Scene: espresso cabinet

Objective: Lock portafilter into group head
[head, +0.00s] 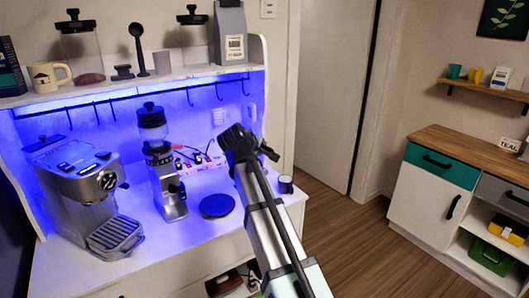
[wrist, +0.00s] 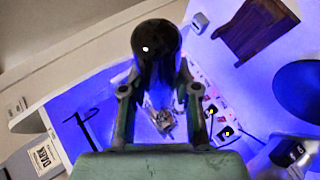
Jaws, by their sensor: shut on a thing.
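The espresso machine (head: 75,190) is a silver box at the left of the counter, with its drip tray (head: 115,236) in front. Its group head is too small to make out clearly. My gripper (head: 250,146) is over the right part of the counter, well apart from the machine. In the wrist view its two fingers are shut on a glossy black rounded handle (wrist: 156,45), seemingly the portafilter's. A small metal part (wrist: 160,118) shows between the fingers, but I cannot tell whether it belongs to the portafilter. The basket is not clearly visible.
A grinder (head: 165,170) stands between the machine and my gripper. A black disc (head: 217,206) lies right of it, and a small dark cup (head: 286,185) stands near the right edge. A power strip (head: 200,161) is behind. A hook rail and a shelf with jars (head: 82,50) are above.

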